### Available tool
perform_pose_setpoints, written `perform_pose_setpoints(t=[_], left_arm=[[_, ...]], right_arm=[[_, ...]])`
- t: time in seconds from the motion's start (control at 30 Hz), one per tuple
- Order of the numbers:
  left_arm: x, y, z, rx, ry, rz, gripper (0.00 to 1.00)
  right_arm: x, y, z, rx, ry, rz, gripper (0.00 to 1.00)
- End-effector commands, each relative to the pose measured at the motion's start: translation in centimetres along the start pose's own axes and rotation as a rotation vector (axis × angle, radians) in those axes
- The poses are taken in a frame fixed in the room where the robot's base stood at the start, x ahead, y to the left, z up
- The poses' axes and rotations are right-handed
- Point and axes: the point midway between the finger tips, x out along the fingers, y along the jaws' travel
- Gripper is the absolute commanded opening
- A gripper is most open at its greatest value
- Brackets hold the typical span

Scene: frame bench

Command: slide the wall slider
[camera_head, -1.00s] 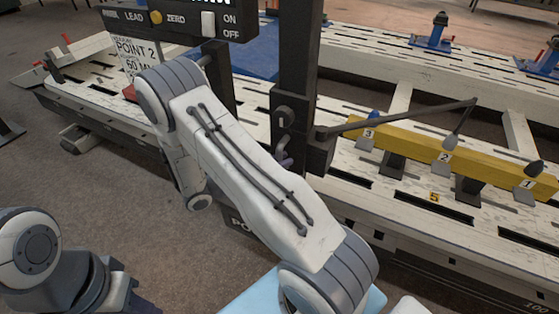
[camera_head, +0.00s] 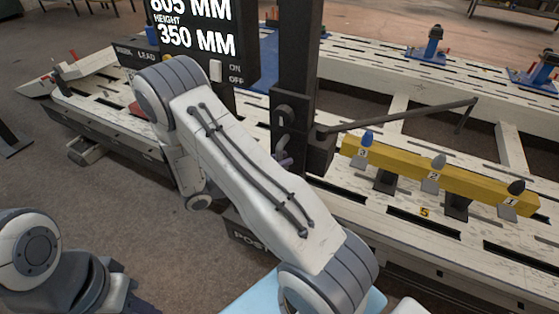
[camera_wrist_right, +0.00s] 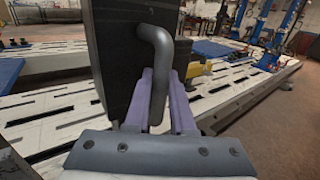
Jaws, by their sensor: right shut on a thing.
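The slider is a dark block (camera_head: 318,152) on a black upright post (camera_head: 297,50), with a thin pointer arm reaching right. Its grey bent handle (camera_wrist_right: 160,50) shows in the right wrist view in front of the block. My right gripper (camera_wrist_right: 158,102) has its purple fingers on either side of the handle's vertical bar and is shut on it. In the head view this gripper (camera_head: 283,158) is small beside the block, partly behind my right forearm. My left arm shows at lower left, with its gripper out of view.
A display panel (camera_head: 200,35) reads "HEIGHT 350 MM", its top cut off. A yellow bar (camera_head: 440,178) with three numbered cones stands on the slotted white bench (camera_head: 480,220), below the pointer. Blue stands (camera_head: 432,45) are farther back. Grey floor is open at left.

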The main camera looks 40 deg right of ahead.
Motion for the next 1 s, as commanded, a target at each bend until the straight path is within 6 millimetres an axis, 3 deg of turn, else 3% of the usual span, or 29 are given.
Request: perform_pose_setpoints(t=[0.1,0.13,0.17,0.57,1.0], left_arm=[[0.1,0.0,0.0,0.0,0.0,0.0,0.35],[0.1,0.0,0.0,0.0,0.0,0.0,0.35],[0.1,0.0,0.0,0.0,0.0,0.0,0.35],[0.1,0.0,0.0,0.0,0.0,0.0,0.35],[0.6,0.0,0.0,0.0,0.0,0.0,0.35]], right_arm=[[0.0,-0.1,-0.1,-0.002,0.001,-0.002,0.0],[0.0,-0.1,-0.1,-0.002,0.001,-0.002,0.3],[0.0,-0.1,-0.2,-0.002,0.001,-0.002,0.35],[-0.7,0.1,-0.2,0.001,0.003,0.002,0.35],[-8.7,0.0,-0.2,0.0,0.003,0.003,0.35]])
